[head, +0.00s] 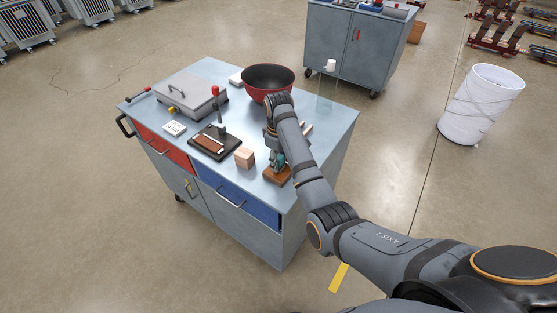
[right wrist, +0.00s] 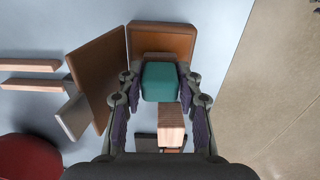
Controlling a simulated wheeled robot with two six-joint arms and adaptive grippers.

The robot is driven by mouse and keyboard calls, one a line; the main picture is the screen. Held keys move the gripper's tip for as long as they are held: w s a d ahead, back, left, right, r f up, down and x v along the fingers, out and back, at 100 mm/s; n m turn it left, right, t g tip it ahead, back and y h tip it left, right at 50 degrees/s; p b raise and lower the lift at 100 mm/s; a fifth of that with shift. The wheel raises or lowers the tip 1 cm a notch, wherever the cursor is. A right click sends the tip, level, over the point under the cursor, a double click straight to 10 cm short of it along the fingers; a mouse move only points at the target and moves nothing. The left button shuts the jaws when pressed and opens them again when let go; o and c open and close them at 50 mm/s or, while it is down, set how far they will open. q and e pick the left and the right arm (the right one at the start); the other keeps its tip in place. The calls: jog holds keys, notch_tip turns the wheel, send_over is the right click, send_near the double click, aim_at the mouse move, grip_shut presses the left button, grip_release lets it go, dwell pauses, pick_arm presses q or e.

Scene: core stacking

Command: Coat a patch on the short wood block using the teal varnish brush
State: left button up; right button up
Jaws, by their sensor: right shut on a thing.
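My right gripper (head: 276,157) is low over the front right part of the table. It is shut on the teal brush (right wrist: 160,82), whose teal part shows between the fingers in the right wrist view. A brown wood block (head: 277,176) lies just below the gripper near the table's front edge; it also shows in the right wrist view (right wrist: 160,35). I cannot tell whether the brush touches it. A pale, short wood block (head: 244,157) stands to its left, and shows below the brush in the right wrist view (right wrist: 172,125). My left gripper is not in view.
A red bowl (head: 268,86) stands at the back. A stand with a dark base (head: 208,149) and a grey case (head: 190,95) are to the left. A brown board (right wrist: 98,75) and pale sticks (right wrist: 30,65) lie near the gripper. The table's right end is clear.

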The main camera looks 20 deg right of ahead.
aim_at(279, 156)
jog(key=shift+f, duration=0.5)
dwell(0.4)
jog(key=shift+s+f+p, duration=0.15)
jog(key=shift+p, duration=0.45)
dwell(2.0)
notch_tip(279, 156, up, 7)
jog(key=p, duration=0.9)
jog(key=shift+r, duration=0.2)
jog(key=shift+f, duration=0.1)
